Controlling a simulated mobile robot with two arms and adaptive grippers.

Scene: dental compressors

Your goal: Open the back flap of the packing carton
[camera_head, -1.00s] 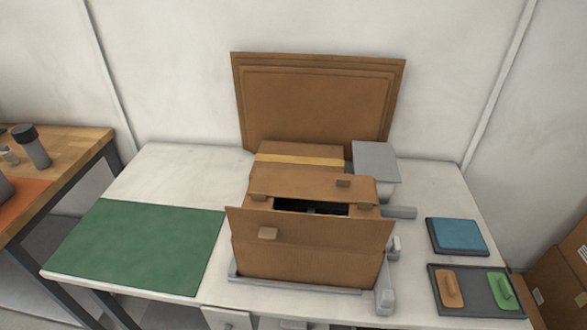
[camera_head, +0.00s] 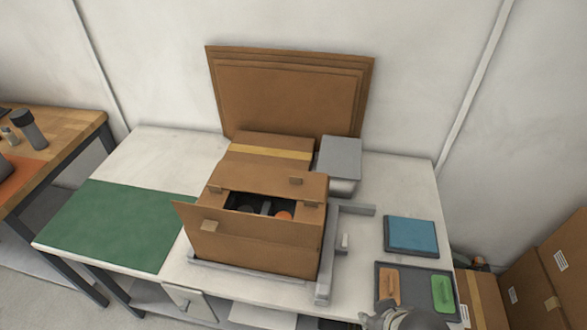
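The packing carton (camera_head: 250,249) stands in a grey frame on the white table. Its front flap hangs outward over the front face, with a small tab (camera_head: 211,226). Its back flap (camera_head: 265,183) slopes at the rear of the top opening, with a small tab (camera_head: 296,181) near its edge. Through the gap between the flaps I see a dark inside and an orange round thing (camera_head: 284,215). A grey part, apparently my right gripper (camera_head: 397,319), shows at the bottom edge, apart from the carton; its fingers are not clear. My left gripper is out of view.
A taped brown box (camera_head: 270,143) and a grey box (camera_head: 339,158) stand close behind the carton. Brown boards (camera_head: 290,95) lean on the wall. A green mat (camera_head: 110,225) lies left. A blue pad (camera_head: 411,235) and a dark tray (camera_head: 409,310) lie right.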

